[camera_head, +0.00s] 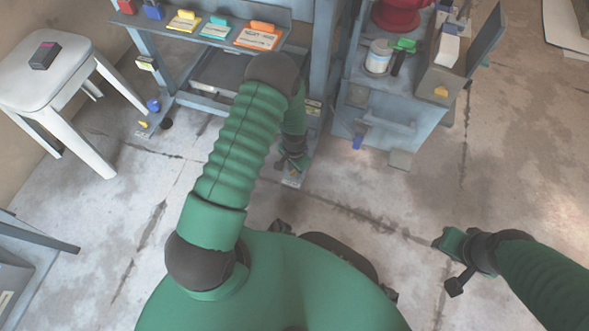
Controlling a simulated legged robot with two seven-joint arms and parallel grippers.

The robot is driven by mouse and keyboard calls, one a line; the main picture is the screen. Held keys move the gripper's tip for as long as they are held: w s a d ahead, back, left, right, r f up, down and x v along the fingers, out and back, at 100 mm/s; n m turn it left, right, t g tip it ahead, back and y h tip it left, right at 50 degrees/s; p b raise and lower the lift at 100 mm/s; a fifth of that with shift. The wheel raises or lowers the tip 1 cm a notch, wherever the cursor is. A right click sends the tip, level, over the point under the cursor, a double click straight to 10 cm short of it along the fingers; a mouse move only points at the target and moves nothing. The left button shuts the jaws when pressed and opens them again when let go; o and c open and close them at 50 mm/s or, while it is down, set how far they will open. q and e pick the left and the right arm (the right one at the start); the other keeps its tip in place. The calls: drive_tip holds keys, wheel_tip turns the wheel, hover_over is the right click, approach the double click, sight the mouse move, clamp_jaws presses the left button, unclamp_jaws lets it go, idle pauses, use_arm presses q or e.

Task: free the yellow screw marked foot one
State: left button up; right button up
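A small yellow piece (143,124) shows at the foot of the bench's left leg, with a blue knob (153,105) just above it. It is too small to read any marking on it. My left gripper (294,168) reaches down to the foot plate (291,181) of the bench's right leg. Its fingers cover most of that foot, and I cannot tell whether they are open or touching anything. No screw shows clearly there. My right gripper (451,265) hangs over bare floor at the lower right, away from the bench, and its finger state is unclear.
The blue-grey bench (214,55) carries yellow, teal and orange tagged pieces. A grey cabinet (387,112) to its right holds a white can (378,57) and a box with a yellow mark (441,91). A white stool (62,86) stands left. The right floor is clear.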

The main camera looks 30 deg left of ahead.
use_arm(q)
clamp_jaws()
drive_tip(key=n+p, duration=0.2)
drive_tip(key=shift+r+p, duration=0.2)
drive_tip(key=shift+p, duration=0.2)
drive_tip(key=shift+n+p, duration=0.7)
drive_tip(key=shift+n, duration=0.5)
drive_tip(key=shift+f+n+p, duration=0.15)
drive_tip(key=shift+n+p, duration=0.25)
drive_tip(key=shift+n, duration=0.3)
